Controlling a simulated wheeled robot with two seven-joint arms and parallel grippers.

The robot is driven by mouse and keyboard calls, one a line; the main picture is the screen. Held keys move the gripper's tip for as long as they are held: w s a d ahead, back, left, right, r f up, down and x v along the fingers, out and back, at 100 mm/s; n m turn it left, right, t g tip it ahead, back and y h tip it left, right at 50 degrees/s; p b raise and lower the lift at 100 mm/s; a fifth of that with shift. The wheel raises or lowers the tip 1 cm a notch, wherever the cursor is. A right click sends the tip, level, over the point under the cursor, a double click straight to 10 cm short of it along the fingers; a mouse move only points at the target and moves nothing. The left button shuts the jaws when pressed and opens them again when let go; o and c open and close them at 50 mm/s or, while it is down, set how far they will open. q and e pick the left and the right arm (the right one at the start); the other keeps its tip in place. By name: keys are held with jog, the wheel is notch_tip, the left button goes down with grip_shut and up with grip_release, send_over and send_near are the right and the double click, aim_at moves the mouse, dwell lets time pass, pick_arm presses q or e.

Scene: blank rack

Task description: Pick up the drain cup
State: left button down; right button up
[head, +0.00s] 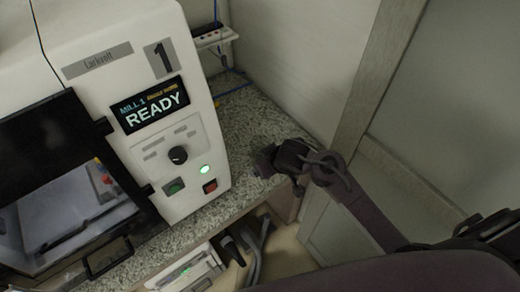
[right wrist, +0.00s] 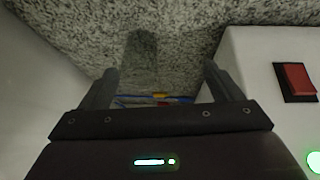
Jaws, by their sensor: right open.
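I cannot make out a drain cup for certain in either view. In the head view my right gripper (head: 264,161) is over the right end of the speckled countertop (head: 240,125), beside the white machine. In the right wrist view my right gripper (right wrist: 160,80) has its two fingers spread wide with nothing between them. Beyond them a darker patch lies on the speckled surface; I cannot tell whether it is a shadow or an object. My left gripper is not in view.
The white mill (head: 185,140) reads READY and has a green light and a red switch (right wrist: 296,80). Its dark window (head: 60,190) is at left. Blue cable (head: 232,87) lies at the back by a power strip (head: 213,37). A wall and a cabinet panel (head: 350,110) bound the right.

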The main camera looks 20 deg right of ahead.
send_near(263, 147)
notch_tip(263, 147, up, 3)
jog(key=s+a, duration=0.1)
jog(key=s, duration=0.1)
jog(key=y, duration=0.1)
jog(key=x, duration=0.8)
jog(key=shift+s+f, duration=0.1)
jog(key=shift+f, duration=0.1)
jog(key=shift+d, duration=0.1)
jog(key=c, duration=1)
jog(key=shift+r, duration=0.15)
jog(key=shift+c, duration=0.2)
